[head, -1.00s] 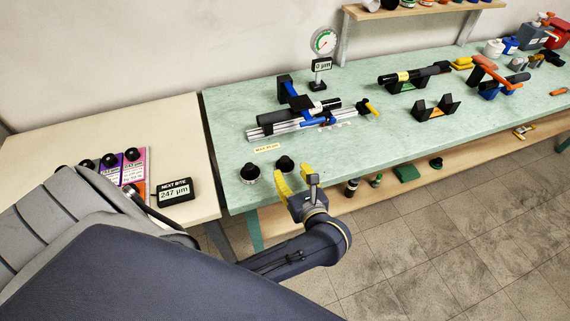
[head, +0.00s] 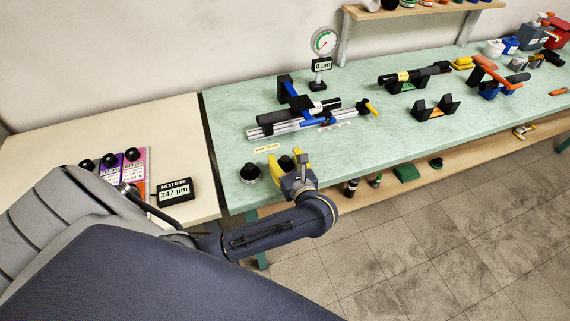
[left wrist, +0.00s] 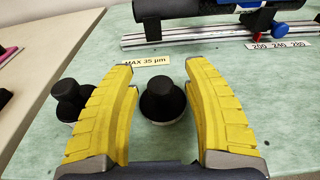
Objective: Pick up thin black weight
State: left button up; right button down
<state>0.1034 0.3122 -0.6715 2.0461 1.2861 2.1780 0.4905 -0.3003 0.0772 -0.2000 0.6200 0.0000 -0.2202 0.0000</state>
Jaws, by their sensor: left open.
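Two black-knobbed weights stand near the front left edge of the green bench. One weight (head: 287,164) is between the yellow fingers of my left gripper (head: 288,162) in the head view, partly hidden by them. In the left wrist view this weight (left wrist: 163,102) sits upright between the open fingers (left wrist: 165,115), with a gap on each side. The other weight (head: 250,173) stands just to the left; in the left wrist view it (left wrist: 72,98) is outside the left finger. I cannot tell which one is thinner. My right gripper is not in view.
A rail fixture (head: 300,120) lies behind the weights, with a dial gauge (head: 323,42) beyond. A yellow "MAX 35 µm" label (left wrist: 147,61) lies just behind them. The side table (head: 190,135) holds a "247 µm" display (head: 174,191) and several black knobs.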

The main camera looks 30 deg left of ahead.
pick_arm(q)
grip_shut()
dwell(0.3)
dwell(0.5)
